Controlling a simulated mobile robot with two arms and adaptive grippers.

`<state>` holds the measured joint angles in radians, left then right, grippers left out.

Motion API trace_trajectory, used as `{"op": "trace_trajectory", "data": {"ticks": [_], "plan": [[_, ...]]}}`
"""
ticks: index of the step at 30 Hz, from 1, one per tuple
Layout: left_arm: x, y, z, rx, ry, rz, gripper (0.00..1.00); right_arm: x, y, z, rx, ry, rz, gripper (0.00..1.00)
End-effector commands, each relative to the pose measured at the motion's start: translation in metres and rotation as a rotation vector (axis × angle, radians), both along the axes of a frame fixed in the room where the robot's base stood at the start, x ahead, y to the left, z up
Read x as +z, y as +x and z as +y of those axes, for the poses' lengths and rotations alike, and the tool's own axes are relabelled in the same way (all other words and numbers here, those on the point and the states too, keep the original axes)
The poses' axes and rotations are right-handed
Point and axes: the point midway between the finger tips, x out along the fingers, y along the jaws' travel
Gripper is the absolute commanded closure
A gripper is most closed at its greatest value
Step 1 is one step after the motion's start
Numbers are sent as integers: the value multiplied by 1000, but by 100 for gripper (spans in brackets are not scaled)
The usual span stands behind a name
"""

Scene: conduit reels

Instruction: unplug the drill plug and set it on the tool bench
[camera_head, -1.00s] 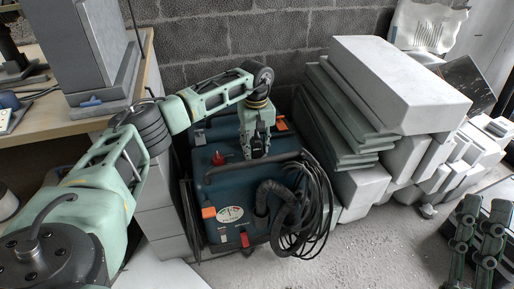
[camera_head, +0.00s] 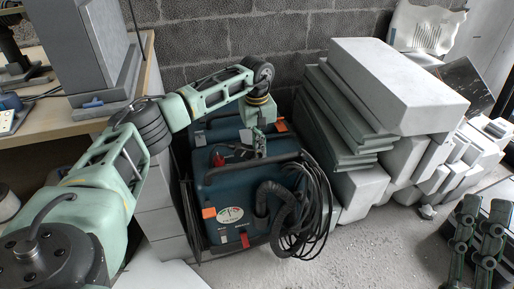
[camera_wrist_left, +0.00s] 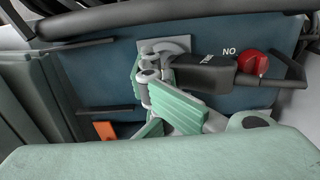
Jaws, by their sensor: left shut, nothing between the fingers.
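The blue machine (camera_head: 222,190) stands on the floor, and my left gripper (camera_head: 259,152) is over its top. The left wrist view shows a dark grey plug-like body (camera_wrist_left: 205,72) by a round grey socket fitting (camera_wrist_left: 165,46) on the blue face; I take it for the drill plug. My left fingers (camera_wrist_left: 165,105) are shut and empty, close beside that body. Whether they touch it cannot be told. My right gripper (camera_head: 478,228) seems to be at the lower right, its two fingers apart and empty. The gripper hides part of the plug area.
A red knob (camera_wrist_left: 252,62) sits beside the plug-like body. A black hose (camera_head: 277,202) and coiled cables (camera_head: 318,205) hang at the machine's front right. The wooden bench (camera_head: 62,125) is at left. Pale slabs (camera_head: 395,85) are stacked at right. Bare floor (camera_head: 375,250) lies in front.

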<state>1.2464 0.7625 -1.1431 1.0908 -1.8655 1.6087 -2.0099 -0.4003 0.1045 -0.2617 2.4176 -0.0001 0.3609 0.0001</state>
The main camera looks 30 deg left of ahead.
Motion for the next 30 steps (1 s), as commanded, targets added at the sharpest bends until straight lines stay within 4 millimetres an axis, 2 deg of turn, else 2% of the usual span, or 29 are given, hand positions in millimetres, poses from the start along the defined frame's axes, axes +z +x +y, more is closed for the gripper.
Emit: {"op": "trace_trajectory", "data": {"ticks": [1,16,30], "plan": [[-18,-11,10,12,23,42,100,-2,0,0,0,0,0,60],[-18,-11,11,12,24,41,99,-3,0,0,-1,-1,0,60],[-16,-10,9,9,22,37,58,-2,0,0,-1,-1,1,60]]}}
